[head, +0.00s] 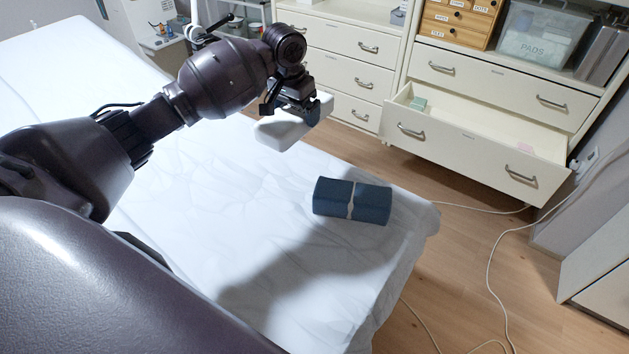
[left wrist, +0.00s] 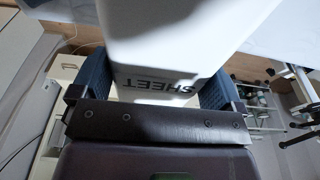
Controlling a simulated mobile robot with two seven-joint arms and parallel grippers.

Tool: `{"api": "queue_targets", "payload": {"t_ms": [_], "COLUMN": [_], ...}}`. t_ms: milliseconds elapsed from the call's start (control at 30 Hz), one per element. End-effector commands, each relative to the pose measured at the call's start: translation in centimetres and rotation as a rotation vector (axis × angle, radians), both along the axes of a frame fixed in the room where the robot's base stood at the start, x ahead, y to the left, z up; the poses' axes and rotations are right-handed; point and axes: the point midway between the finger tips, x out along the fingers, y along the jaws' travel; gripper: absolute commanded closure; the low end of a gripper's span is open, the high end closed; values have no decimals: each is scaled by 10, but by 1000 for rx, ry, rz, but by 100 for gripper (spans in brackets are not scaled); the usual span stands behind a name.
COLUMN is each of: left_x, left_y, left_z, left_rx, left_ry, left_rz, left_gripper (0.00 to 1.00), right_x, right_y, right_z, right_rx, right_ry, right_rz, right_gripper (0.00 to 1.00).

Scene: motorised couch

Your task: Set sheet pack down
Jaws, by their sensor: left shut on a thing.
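The white sheet pack (head: 281,130) is held in my left gripper (head: 300,104), above the far edge of the couch. In the left wrist view the sheet pack (left wrist: 180,40) carries the word SHEET and sits between the two blue finger pads of my left gripper (left wrist: 160,92). The couch (head: 200,210) has a wrinkled white cover. Whether the pack touches the cover is hard to tell. My right gripper is not in view.
A dark blue roll with a pale band (head: 352,201) lies on the couch near its right end. A cream drawer cabinet (head: 490,85) stands beyond, with one lower drawer (head: 470,165) pulled open. A cable (head: 490,265) runs over the wooden floor. The couch's middle is clear.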

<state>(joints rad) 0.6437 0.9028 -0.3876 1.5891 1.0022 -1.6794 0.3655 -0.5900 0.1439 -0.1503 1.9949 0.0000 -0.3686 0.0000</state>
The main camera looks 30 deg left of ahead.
Motion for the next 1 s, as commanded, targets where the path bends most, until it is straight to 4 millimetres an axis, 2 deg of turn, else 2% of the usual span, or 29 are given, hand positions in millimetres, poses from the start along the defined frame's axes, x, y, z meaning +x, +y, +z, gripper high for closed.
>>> {"api": "queue_targets", "payload": {"t_ms": [100,500,633,867,1000], "left_x": [-1,-1,-1,0,-1], "left_y": [0,0,0,0,0], "left_z": [-26,-112,-129,-140,-157], "left_rx": [-1,0,0,0,0], "left_ry": [7,6,4,2,6], "left_rz": [1,1,1,0,0], "left_gripper": [36,36,36,36,36], "right_x": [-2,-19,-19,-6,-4], "right_y": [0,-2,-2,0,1], "right_z": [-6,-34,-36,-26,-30], "right_rx": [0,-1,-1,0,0], "right_ry": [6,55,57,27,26], "right_rz": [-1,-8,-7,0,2], "right_gripper": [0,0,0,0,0]}}
